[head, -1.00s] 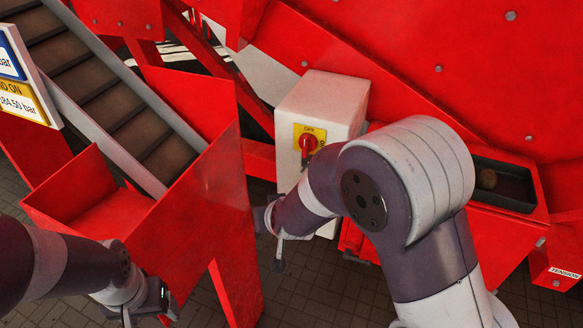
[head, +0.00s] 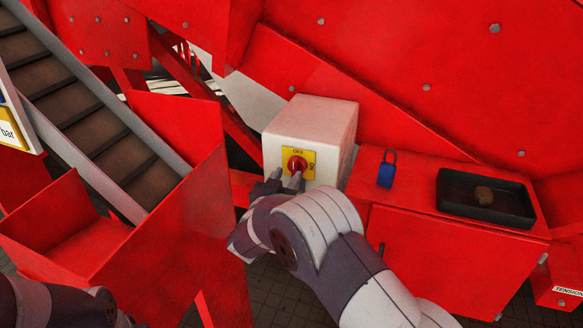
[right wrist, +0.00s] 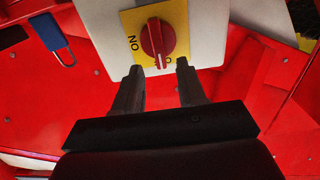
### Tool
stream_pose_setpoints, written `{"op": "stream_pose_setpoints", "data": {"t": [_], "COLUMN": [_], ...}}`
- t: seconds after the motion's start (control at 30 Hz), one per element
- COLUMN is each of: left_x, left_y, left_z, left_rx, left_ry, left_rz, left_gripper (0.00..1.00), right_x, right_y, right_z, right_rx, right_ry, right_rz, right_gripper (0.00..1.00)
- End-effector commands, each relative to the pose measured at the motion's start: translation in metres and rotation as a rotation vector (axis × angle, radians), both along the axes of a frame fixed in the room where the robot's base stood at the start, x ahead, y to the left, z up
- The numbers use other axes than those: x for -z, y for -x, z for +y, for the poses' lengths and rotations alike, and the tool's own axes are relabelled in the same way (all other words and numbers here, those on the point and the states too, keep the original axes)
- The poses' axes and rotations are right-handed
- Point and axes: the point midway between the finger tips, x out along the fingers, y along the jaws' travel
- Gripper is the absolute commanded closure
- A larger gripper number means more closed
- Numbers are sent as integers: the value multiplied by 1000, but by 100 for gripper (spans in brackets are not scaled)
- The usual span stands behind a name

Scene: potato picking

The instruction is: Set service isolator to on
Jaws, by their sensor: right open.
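The service isolator is a white box (head: 320,125) with a yellow plate and a red rotary knob (head: 297,163). The plate reads OFF at the top and ON at the right in the head view. In the right wrist view the red knob (right wrist: 157,42) has its white mark pointing towards the partly hidden OFF label, with ON at the left. My right gripper (head: 282,180) is open just in front of the knob, below it in the head view. In the right wrist view its fingertips (right wrist: 159,68) lie apart, just short of the knob, with nothing between them. My left gripper is out of frame.
A blue padlock (head: 386,174) stands on the red ledge right of the box; its shackle looks closed. A black tray (head: 455,207) holding a brown lump, possibly a potato (head: 484,196), is farther right. A red chute (head: 160,225) and conveyor (head: 85,110) are at the left.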

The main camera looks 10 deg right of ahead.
Motion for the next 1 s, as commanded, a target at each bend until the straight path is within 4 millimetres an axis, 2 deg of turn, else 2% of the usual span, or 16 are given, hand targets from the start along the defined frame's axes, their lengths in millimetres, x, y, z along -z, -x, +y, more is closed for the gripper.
{"op": "stream_pose_setpoints", "data": {"t": [0.1, 0.2, 0.5, 0.53, 0.63, 0.67, 1.0], "left_x": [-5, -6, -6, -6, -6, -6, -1], "left_y": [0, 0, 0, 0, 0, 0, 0], "left_z": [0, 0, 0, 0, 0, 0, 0], "left_rx": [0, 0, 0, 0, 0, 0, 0], "left_ry": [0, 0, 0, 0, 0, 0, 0], "left_rz": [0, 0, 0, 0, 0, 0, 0], "left_gripper": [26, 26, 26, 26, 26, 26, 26], "right_x": [-1, 0, 0, 0, 0, 0, 2], "right_y": [-19, -28, -33, -33, -33, -33, -32], "right_z": [-13, -20, -22, -22, -22, -22, -22], "right_rx": [1, 1, -2, -2, -2, -2, -2], "right_ry": [-1, -1, -1, -1, -1, -1, -23], "right_rz": [-1, 0, 1, 1, 0, 0, -14], "right_gripper": [60, 60, 60, 63, 95, 100, 100]}}
